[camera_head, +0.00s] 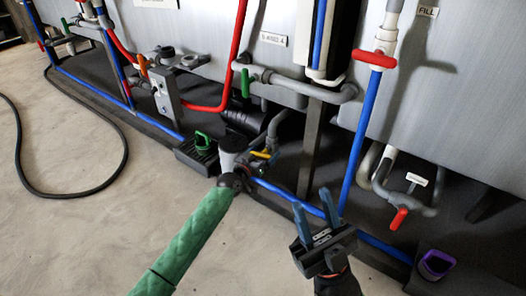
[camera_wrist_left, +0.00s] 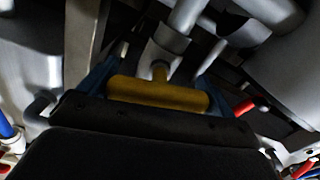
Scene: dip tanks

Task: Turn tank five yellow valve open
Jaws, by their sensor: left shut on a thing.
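The yellow valve handle (camera_head: 262,155) sits on grey pipework low in front of the tank. The left wrist view shows its yellow crossbar (camera_wrist_left: 158,95) up close, joined by a stem to a grey pipe. My left gripper (camera_head: 250,160), on the green-sleeved arm, is at this valve. Its blue fingers stand at both ends of the crossbar, shut on it. In the head view my left wrist hides part of the valve. My right gripper (camera_head: 326,210) is open and empty, its blue fingers pointing up, to the right of the yellow valve and near the blue pipe.
A red-handled valve (camera_head: 375,59) is at upper right, and another red handle (camera_head: 398,219) hangs lower right. A green handle (camera_head: 245,83) is above the yellow valve. A black hose (camera_head: 125,140) lies on open floor at left.

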